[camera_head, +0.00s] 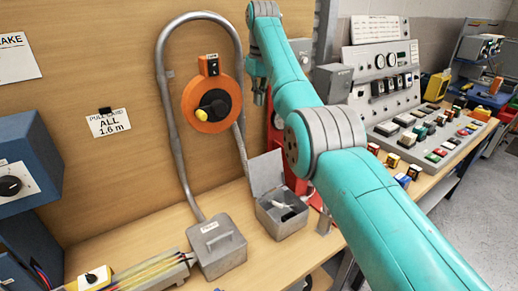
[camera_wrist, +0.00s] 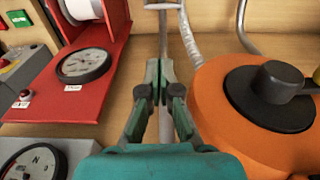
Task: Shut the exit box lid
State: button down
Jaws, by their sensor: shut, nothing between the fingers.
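A small grey box (camera_head: 283,222) stands open on the bench, its lid (camera_head: 266,172) raised upright at the back. Small white and dark items lie inside it. In the wrist view my gripper (camera_wrist: 164,72) is shut and empty. The open box is not clearly seen there.
An orange round switch (camera_head: 212,103) with a dark knob is on the wooden board, inside a grey conduit loop (camera_head: 165,100). It is close right in the wrist view. A red stand with a gauge (camera_wrist: 84,66) is close left. A button console (camera_head: 420,125) stands right.

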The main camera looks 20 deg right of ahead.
send_over(263, 171)
jog(key=w, duration=0.7)
notch_tip(263, 171, down, 18)
jog(key=shift+s+d+r, duration=0.2)
jog(key=shift+s+d, duration=0.05)
jog(key=shift+s, duration=0.3)
jog(key=shift+s+d+r, duration=0.2)
jog(key=shift+s, duration=0.3)
jog(key=shift+s+d+r, duration=0.2)
jog(key=shift+s+d, duration=0.05)
jog(key=shift+s, duration=0.3)
